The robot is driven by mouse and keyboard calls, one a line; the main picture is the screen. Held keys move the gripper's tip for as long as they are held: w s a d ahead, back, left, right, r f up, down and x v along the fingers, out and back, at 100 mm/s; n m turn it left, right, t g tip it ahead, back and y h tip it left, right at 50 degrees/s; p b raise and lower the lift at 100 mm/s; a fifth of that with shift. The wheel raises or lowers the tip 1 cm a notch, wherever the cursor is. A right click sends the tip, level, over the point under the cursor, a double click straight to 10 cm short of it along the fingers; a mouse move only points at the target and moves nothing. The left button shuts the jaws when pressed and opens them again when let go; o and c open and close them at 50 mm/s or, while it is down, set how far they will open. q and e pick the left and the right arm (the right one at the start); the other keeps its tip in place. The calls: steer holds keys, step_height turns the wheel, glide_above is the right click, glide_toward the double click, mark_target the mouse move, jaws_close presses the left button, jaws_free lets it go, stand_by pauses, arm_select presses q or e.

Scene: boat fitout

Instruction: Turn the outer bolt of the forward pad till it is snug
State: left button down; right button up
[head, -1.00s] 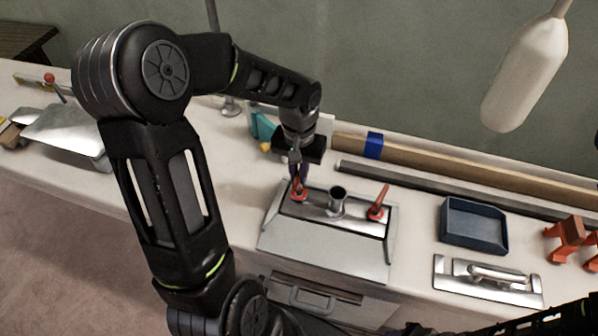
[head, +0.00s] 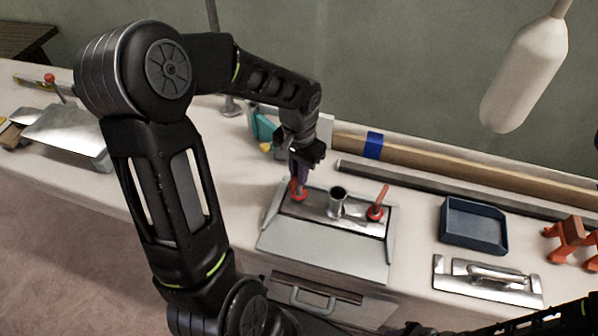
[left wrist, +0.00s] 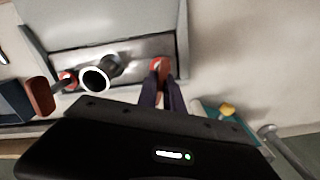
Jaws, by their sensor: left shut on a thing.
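The forward pad (head: 318,212) is a metal plate with an upright open tube (head: 338,196), set on a grey sloped block (head: 325,252). A red-handled bolt (head: 297,195) stands at its left end and another red-handled bolt (head: 376,212) at its right end. My left gripper (head: 299,183) is over the left bolt, its purple fingers shut on the red handle. In the left wrist view the fingers (left wrist: 161,88) close around that handle (left wrist: 160,66), and the tube (left wrist: 97,77) stands beside it. The handle is mostly hidden by the fingers in the head view.
A blue tray (head: 473,228), a trowel-like metal tool (head: 488,279) and orange clamps (head: 568,238) lie to the right. A long wooden beam (head: 450,164) and a grey bar lie behind. A white fender (head: 528,70) hangs above.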

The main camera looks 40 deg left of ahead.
arm_select(q)
steer(key=m, duration=0.3)
steer(key=shift+w+r+m, duration=0.15)
steer(key=shift+m, duration=0.15)
steer(key=m+p, duration=0.1)
steer(key=m, duration=0.3)
steer(key=shift+r+m, duration=0.1)
steer(key=shift+m, duration=0.2)
steer(key=m+p, duration=0.1)
steer(key=m, duration=0.2)
steer(key=shift+m, duration=0.3)
steer(key=shift+m+p, duration=0.75)
steer(key=shift+m, duration=1.15)
steer(key=c, duration=1.5)
jaws_free()
steer(key=shift+f, duration=0.2)
